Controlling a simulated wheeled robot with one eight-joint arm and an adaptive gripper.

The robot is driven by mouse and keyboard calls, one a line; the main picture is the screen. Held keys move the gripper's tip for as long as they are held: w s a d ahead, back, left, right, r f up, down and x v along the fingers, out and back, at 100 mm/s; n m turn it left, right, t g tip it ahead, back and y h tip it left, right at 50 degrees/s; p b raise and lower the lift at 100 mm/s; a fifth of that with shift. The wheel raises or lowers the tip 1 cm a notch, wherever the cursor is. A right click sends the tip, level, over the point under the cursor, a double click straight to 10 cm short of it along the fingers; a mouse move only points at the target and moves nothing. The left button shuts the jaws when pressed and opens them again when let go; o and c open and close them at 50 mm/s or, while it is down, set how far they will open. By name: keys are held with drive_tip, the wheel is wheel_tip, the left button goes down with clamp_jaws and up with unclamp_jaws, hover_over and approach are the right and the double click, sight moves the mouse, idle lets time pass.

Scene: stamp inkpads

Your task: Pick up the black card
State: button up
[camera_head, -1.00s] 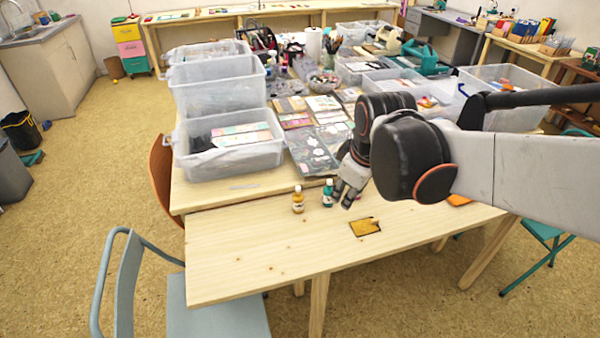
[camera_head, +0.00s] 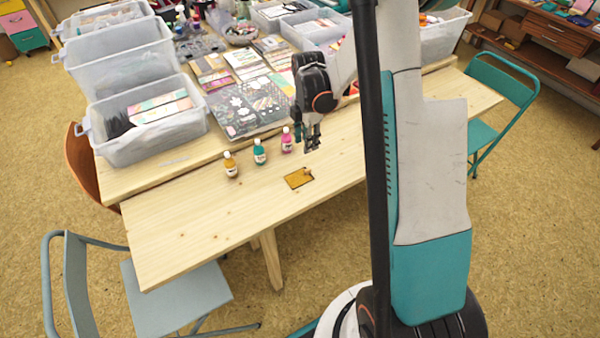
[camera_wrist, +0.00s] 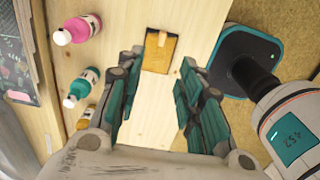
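No plainly black card shows. A flat golden-yellow card with a dark edge (camera_head: 298,178) lies on the near wooden table (camera_head: 170,230). The card also shows in the wrist view (camera_wrist: 159,53), beyond my fingertips, with a small tan mark on it. My gripper (camera_head: 312,142) is above the table, just behind and right of the card in the head view. In the wrist view my gripper (camera_wrist: 161,72) has its fingers spread apart with nothing between them.
An amber bottle (camera_head: 231,164), a teal bottle (camera_head: 260,152) and a pink bottle (camera_head: 287,140) stand left of the card. Clear bins (camera_head: 150,140) and a patterned sheet (camera_head: 240,110) lie behind. The table's front left is clear.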

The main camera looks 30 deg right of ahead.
drive_tip(key=b, duration=0.3)
hover_over(307, 169)
wheel_tip(307, 169, down, 8)
drive_tip(key=shift+a+f, duration=0.15)
drive_tip(key=shift+f, duration=0.05)
drive_tip(key=shift+f+b, duration=1.1)
drive_tip(key=shift+f, duration=1.55)
drive_tip(key=shift+c, duration=0.5)
clamp_jaws()
